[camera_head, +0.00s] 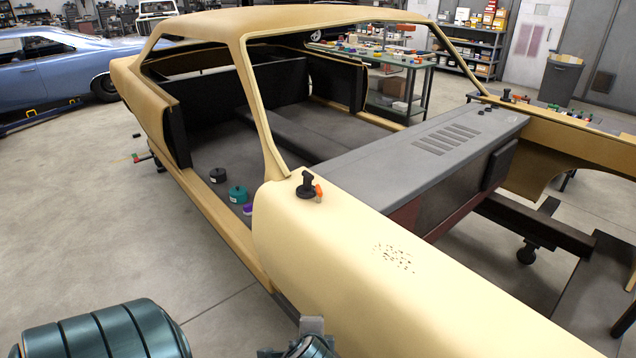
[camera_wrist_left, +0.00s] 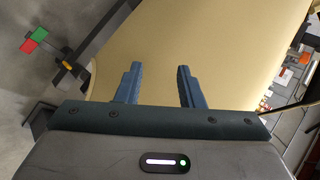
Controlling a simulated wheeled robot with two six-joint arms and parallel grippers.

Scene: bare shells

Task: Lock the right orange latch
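A small orange latch (camera_head: 318,190) sits beside a black knob-like fitting (camera_head: 306,184) on the near tan fender of the car shell, by the base of the windshield pillar. On the far side, a similar black fitting (camera_head: 507,95) with a small orange piece (camera_head: 525,98) stands near the other pillar base. Their lock state is too small to tell. My left gripper (camera_wrist_left: 157,85) shows in the left wrist view, its two blue fingers apart with nothing between them, in front of a tan body panel (camera_wrist_left: 220,35). No latch is clear there. My right gripper is not in view.
The tan car shell (camera_head: 420,260) fills the middle, with a grey cowl (camera_head: 400,160) across it. Several small round containers, one of them teal (camera_head: 238,194), stand on its floor. A red-and-green-ended tool (camera_wrist_left: 35,40) is at left. Concrete floor (camera_head: 70,220) is open at left.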

